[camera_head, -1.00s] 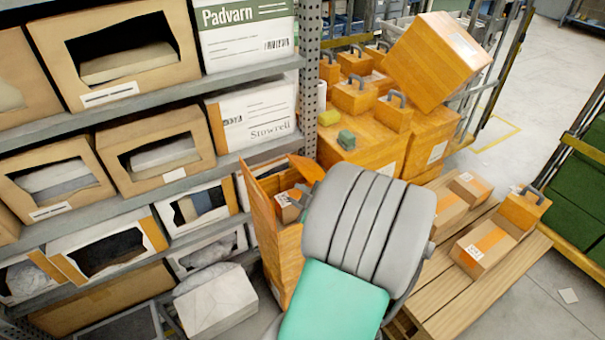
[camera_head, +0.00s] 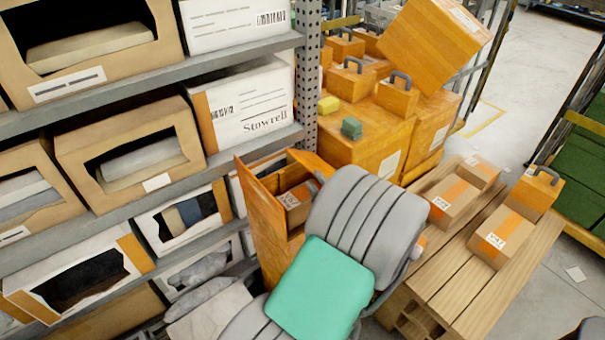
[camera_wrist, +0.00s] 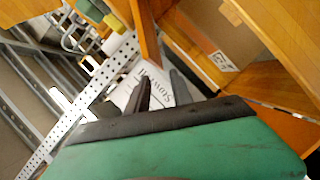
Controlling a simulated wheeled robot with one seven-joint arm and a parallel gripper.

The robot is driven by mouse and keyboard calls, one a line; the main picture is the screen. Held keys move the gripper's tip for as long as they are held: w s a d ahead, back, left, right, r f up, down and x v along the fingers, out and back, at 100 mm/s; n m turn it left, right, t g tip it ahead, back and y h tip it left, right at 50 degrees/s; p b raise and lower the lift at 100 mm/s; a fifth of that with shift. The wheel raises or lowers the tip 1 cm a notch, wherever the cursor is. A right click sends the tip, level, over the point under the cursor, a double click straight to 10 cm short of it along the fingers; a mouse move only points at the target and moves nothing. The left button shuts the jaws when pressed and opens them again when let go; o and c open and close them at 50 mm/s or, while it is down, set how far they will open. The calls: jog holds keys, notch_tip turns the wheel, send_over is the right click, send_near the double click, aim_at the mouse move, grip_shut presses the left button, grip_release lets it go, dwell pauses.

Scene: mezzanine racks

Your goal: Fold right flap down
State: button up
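An open orange box (camera_head: 272,235) stands between the shelf rack and my arm in the head view, with flaps standing up. One flap (camera_head: 256,192) rises at its left and another (camera_head: 312,162) at its far side. Its right side is hidden behind my arm, so I cannot tell how the right flap stands there. A small taped carton (camera_head: 297,203) lies inside. In the wrist view, my gripper (camera_wrist: 161,88) has its two dark fingers apart with nothing between them. An orange panel edge (camera_wrist: 146,32) is just beyond the fingers, and the carton (camera_wrist: 222,62) shows to the right.
The shelf rack (camera_head: 150,80) with bins fills the left. Large orange boxes (camera_head: 370,140) stand behind. A wooden pallet (camera_head: 450,285) with several cartons is at the right. A perforated rack post (camera_head: 306,70) rises behind the open box.

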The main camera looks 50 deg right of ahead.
aim_at(310, 171)
jog(key=p+x, duration=0.1)
jog(key=x, duration=0.6)
jog(key=shift+w+d, duration=0.25)
jog(key=shift+d, duration=0.05)
jog(key=shift+c, duration=0.6)
grip_shut()
dwell(0.4)
